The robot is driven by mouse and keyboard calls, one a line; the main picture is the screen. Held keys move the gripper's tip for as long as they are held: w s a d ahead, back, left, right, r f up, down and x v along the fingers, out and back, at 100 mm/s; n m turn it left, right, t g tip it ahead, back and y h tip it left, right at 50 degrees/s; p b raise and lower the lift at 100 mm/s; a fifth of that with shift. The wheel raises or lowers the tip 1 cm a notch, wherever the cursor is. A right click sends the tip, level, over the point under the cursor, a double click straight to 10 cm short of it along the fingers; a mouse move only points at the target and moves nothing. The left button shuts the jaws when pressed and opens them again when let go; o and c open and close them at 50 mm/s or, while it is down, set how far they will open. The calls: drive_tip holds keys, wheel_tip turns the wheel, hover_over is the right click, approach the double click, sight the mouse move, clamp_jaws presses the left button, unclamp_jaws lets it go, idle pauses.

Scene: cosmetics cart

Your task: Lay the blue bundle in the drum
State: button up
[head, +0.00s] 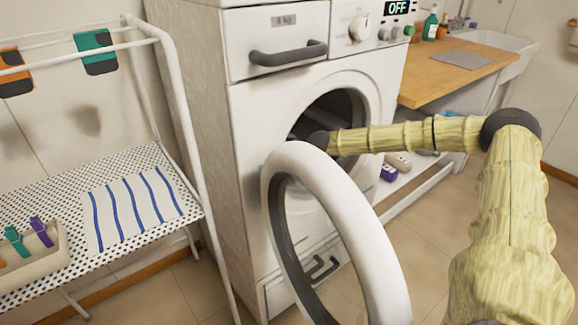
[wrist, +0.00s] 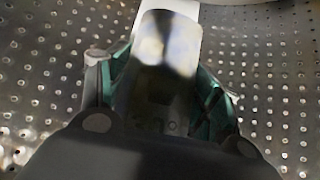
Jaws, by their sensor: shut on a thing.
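My arm reaches through the open front of the washing machine into the drum (head: 346,103). My gripper (wrist: 163,80) is hidden inside the drum in the head view. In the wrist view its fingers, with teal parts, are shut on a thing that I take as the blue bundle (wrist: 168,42). The bundle looks pale grey above and dark below in this light; no clear blue shows. The drum's perforated metal wall (wrist: 50,60) surrounds the gripper. I cannot tell whether the bundle touches it.
The round washer door (head: 372,235) stands open, close beside my forearm. A rack (head: 175,110) with a dotted shelf, striped cloth (head: 130,208) and small tray (head: 45,255) stands at left. A wooden counter (head: 455,75) is at right. Small items lie on a low shelf below it.

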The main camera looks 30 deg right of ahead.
drive_tip(key=shift+f, duration=0.3)
drive_tip(key=shift+f, duration=0.15)
drive_tip(key=o, duration=1.2)
drive_tip(key=shift+s+r, duration=0.3)
drive_tip(key=shift+r, duration=0.15)
drive_tip(key=p+v, duration=0.2)
drive_tip(key=v, duration=0.9)
drive_tip(key=shift+s, duration=0.1)
